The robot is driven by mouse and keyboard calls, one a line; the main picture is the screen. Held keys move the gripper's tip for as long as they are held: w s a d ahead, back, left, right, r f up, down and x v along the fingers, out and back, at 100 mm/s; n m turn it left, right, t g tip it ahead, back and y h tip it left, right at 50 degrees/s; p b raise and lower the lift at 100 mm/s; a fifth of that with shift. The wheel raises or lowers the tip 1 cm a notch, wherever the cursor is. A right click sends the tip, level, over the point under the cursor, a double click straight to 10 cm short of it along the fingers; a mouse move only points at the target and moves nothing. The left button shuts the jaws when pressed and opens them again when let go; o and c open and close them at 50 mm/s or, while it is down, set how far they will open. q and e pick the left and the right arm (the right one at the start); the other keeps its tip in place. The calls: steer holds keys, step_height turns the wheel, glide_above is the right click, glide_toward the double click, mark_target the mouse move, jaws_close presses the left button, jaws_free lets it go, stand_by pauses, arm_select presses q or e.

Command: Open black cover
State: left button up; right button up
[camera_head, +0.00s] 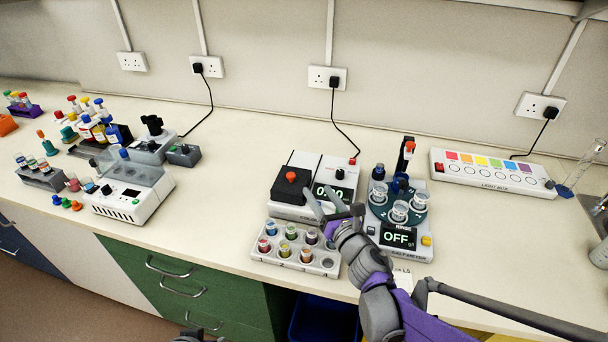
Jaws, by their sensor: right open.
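The black cover (285,192) is a square block with an orange-red knob (291,177) on top. It sits closed on the left part of a white device with a green-digit display (334,193). My right gripper (319,191) is open and empty, just right of the cover and over the display's front. Its fingers point up and left in the picture, and I see no contact with the cover. The gripper hides part of the display. My left gripper does not show; only a dark piece, perhaps of my left arm, shows at the bottom edge.
A white rack of coloured vials (262,259) stands in front of the device. A rinse station (426,243) reading OFF stands close on the right. A light box (500,178) lies farther right. Bare bench (225,215) lies left of the device.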

mark_target(293, 177)
steer(key=w+a+n, duration=0.1)
steer(key=w+a, duration=0.1)
steer(key=w, duration=0.1)
steer(key=w+a+f+n+y+p, duration=0.1)
steer(key=w+a, duration=0.1)
steer(key=w, duration=0.1)
steer(key=w+a+n, duration=0.2)
steer(key=w+a, duration=0.1)
steer(key=w, duration=0.1)
steer(key=shift+f+g+y, duration=0.3)
steer(key=shift+y, duration=0.1)
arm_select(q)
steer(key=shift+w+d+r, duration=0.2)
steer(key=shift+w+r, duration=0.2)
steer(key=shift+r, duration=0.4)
arm_select(e)
steer(key=shift+c, duration=0.2)
jaws_close()
